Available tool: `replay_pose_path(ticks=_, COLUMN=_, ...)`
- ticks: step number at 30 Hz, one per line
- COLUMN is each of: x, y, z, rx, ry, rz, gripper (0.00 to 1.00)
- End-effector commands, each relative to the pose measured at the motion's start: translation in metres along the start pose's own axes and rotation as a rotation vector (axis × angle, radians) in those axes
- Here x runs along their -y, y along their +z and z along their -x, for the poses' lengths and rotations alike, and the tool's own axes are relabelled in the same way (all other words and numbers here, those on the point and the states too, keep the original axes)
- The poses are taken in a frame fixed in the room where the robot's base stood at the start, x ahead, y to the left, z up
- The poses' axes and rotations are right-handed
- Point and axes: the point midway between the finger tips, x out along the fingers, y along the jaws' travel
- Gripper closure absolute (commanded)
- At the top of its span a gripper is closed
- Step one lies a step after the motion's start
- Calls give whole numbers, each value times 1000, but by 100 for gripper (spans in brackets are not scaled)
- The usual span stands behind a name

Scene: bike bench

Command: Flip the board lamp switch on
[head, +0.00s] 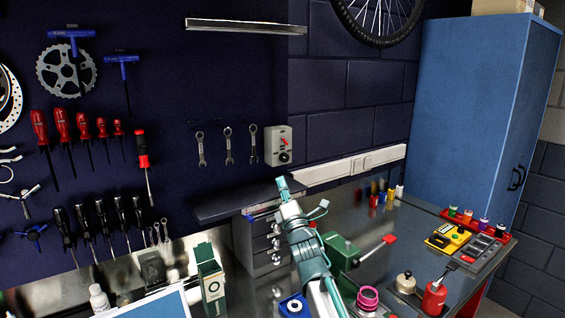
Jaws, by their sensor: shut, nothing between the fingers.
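A small grey switch box (270,157) is fixed on the dark tool board, right of the hanging wrenches. It carries a red lever (283,141) and a dark round knob below it. A long narrow lamp bar (245,27) is mounted high on the board; I see no clear glow from it. My gripper (283,183) is shut and empty. In the picture its fingertips point up, a little below the switch box and apart from it. The lever's exact position is too small to tell.
A dark shelf top (235,200) over a grey drawer unit (262,245) lies beside and behind my gripper. A white socket strip (345,168) runs along the wall to the right. A green vise (345,255) with a red-tipped handle stands on the bench right of my arm.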

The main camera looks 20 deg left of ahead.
Motion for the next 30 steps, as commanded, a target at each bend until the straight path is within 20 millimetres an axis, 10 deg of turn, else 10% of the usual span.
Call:
replay_pose_path(ticks=21, x=-1, y=1, z=-109, rx=0, ry=-1, rz=-1, gripper=100)
replay_pose_path(ticks=30, x=-1, y=38, z=-109, rx=1, ry=-1, rz=-1, gripper=100)
